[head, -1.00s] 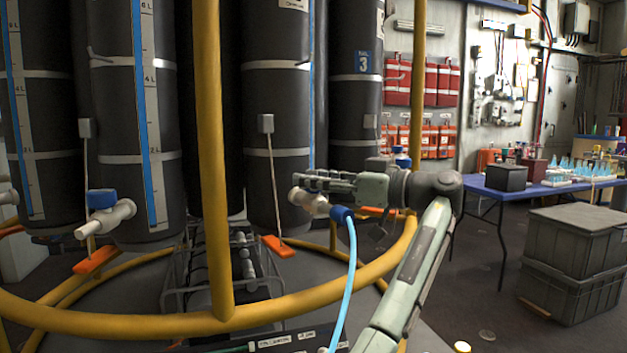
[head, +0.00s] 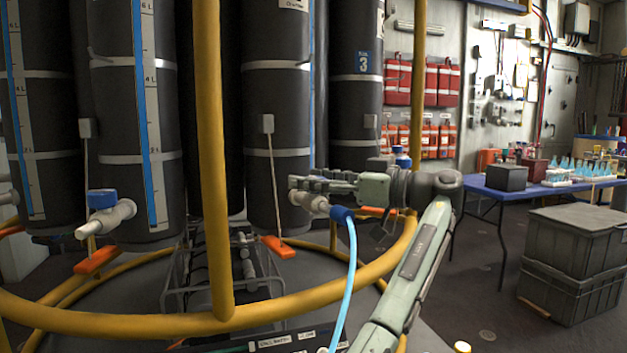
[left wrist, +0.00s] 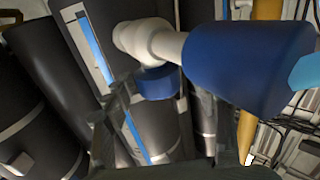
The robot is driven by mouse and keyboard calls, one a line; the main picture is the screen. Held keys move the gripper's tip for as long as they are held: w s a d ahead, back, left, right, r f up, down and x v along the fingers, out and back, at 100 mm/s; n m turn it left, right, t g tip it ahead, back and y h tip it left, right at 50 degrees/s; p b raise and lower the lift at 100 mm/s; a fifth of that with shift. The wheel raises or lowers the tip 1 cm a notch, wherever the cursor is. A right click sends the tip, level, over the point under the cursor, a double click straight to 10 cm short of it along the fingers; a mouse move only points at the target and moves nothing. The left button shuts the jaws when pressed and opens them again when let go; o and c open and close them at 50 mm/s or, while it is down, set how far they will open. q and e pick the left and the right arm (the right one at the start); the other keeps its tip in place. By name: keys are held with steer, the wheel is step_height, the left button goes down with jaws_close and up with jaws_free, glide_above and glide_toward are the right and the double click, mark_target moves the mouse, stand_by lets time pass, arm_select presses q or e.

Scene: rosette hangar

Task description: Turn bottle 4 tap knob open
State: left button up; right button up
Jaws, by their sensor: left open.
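A pale tap (head: 310,202) sits low on a dark bottle (head: 277,105); no number is readable on this bottle. A blue collar (head: 342,213) with a light blue hose hangs from the tap. My left gripper (head: 297,184) is open at the tap, its fingers just above the tap body, and hides the knob in the head view. In the left wrist view the white tap body (left wrist: 150,40) shows with its blue knob (left wrist: 157,82) near and between the open fingers (left wrist: 160,110). Whether the fingers touch the knob cannot be told. My right gripper is out of view.
A yellow rail (head: 212,150) rings the bottles, with a post in front. Another tap with a blue knob (head: 102,199) is at the left. An orange pedal (head: 278,247) hangs below the bottle. A blue table (head: 540,189) and grey crates (head: 575,260) stand at the right.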

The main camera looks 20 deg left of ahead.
arm_select(q)
steer(key=v, duration=0.7)
steer(key=shift+d, duration=0.25)
